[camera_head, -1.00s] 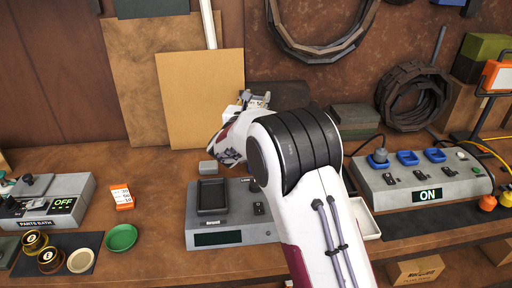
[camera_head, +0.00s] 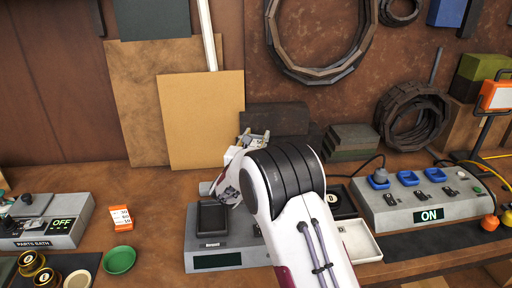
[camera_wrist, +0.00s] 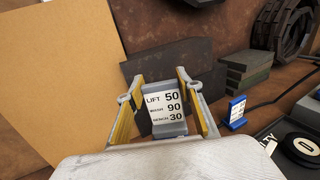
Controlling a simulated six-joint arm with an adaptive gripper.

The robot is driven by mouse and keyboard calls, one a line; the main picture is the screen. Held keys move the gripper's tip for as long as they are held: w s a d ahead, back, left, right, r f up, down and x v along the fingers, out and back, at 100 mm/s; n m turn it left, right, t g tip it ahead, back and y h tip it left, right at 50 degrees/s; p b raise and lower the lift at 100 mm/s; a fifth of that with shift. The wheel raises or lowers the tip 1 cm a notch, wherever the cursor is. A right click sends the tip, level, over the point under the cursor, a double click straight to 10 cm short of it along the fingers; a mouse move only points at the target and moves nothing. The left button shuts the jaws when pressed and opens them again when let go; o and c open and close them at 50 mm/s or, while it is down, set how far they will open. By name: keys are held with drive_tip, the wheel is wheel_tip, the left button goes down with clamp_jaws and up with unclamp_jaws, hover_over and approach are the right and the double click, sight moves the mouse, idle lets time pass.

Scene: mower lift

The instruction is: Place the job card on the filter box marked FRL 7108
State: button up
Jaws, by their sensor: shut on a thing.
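My gripper (camera_wrist: 163,105) is shut on a small grey-backed card (camera_wrist: 166,108) in the wrist view. The card is upright, with a white face reading LIFT 50, then lines ending in 90 and 30. The yellow-lined fingers stand on either side of it. In the head view my gripper (camera_head: 254,138) shows small behind my arm, above the back of the bench, and the card cannot be made out. A brown box (camera_head: 428,284) is cut off at the bottom edge of the head view. No FRL 7108 marking is readable.
A blue-backed card (camera_wrist: 236,113) stands behind at the right in the wrist view. An orange card (camera_head: 121,219) stands at the left. A grey unit with a black tray (camera_head: 213,261) is below my arm. A white tray (camera_head: 368,258) and the ON unit (camera_head: 455,213) are right.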

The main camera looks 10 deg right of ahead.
sight(256, 146)
drive_tip(key=shift+f, duration=1.85)
drive_tip(key=shift+f, duration=0.1)
drive_tip(key=o, duration=1.3)
drive_tip(key=shift+s, duration=0.1)
drive_tip(key=shift+v, duration=5.9)
